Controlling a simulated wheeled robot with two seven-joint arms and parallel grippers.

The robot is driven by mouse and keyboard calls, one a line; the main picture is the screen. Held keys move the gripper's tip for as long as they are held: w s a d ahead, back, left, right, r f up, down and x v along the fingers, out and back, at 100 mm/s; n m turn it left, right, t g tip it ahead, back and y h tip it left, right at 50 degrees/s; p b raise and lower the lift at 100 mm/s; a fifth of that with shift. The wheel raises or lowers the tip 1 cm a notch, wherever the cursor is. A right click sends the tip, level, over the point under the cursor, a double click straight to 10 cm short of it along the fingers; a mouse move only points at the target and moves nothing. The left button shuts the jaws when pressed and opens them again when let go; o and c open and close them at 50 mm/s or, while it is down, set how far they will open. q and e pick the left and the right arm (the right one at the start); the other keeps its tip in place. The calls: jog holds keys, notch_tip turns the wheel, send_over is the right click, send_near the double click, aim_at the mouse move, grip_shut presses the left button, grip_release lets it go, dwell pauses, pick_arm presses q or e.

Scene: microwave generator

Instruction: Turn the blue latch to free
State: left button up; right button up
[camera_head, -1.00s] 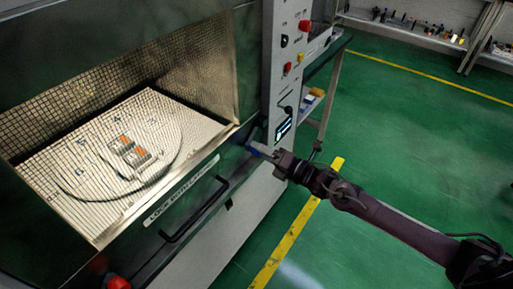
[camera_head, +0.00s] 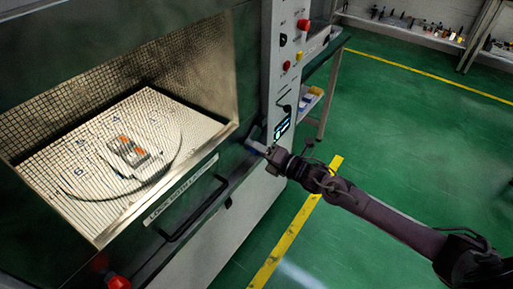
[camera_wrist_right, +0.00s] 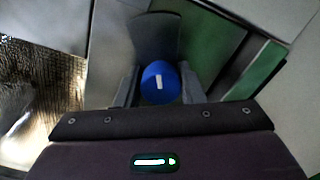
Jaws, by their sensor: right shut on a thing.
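The blue latch (camera_wrist_right: 158,82) is a round blue knob with a short white mark, which stands nearly upright in the right wrist view. It sits between the two fingers of my right gripper (camera_wrist_right: 157,90), which is shut on it. In the head view a bit of blue (camera_head: 254,147) shows at the tips of my right gripper (camera_head: 259,148), by the right edge of the dark front door. The fingers hide most of the latch there. My left gripper is not in view.
A black door handle (camera_head: 192,212) and a red knob (camera_head: 119,282) are on the front, below the mesh window. Behind the mesh are a turntable and grey blocks with orange tops (camera_head: 127,147). A control panel (camera_head: 286,75) stands right of the latch. Green floor (camera_head: 400,130) is open to the right.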

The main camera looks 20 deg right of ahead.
jog(key=shift+f+m, duration=0.1)
jog(key=shift+m, duration=0.2)
jog(key=m, duration=0.3)
jog(key=shift+m, duration=0.3)
jog(key=m, duration=0.4)
jog(key=shift+m+p, duration=0.3)
jog(key=m+p, duration=0.1)
jog(key=m, duration=0.4)
jog(key=shift+s+f+m+p, duration=0.15)
jog(key=shift+m+p, duration=0.35)
jog(key=shift+m, duration=1.4)
jog(key=shift+f, duration=0.1)
jog(key=o, duration=0.8)
jog(key=shift+o, duration=0.8)
